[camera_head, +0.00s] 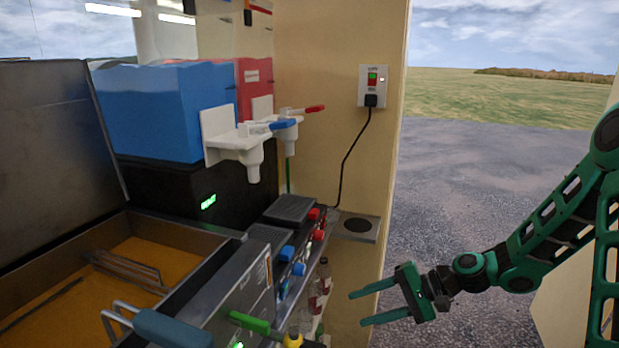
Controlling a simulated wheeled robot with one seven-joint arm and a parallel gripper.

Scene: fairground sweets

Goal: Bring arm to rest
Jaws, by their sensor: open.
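My gripper (372,302) is at the lower right of the head view, on the end of my green and black arm (545,240). Its two green fingers point left and stand apart with nothing between them. The arm comes in from the right edge and reaches across the open doorway. The fingertips are in front of the cream wall and appear to the right of the bottles, touching nothing that I can see.
A fryer with orange oil (140,262) stands at lower left. Blue (165,110) and red (254,85) slush tanks with taps stand behind it. A socket (373,86) with a cable is on the wall, above a small shelf (357,226). Bottles (322,280) stand low. The doorway opens onto gravel.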

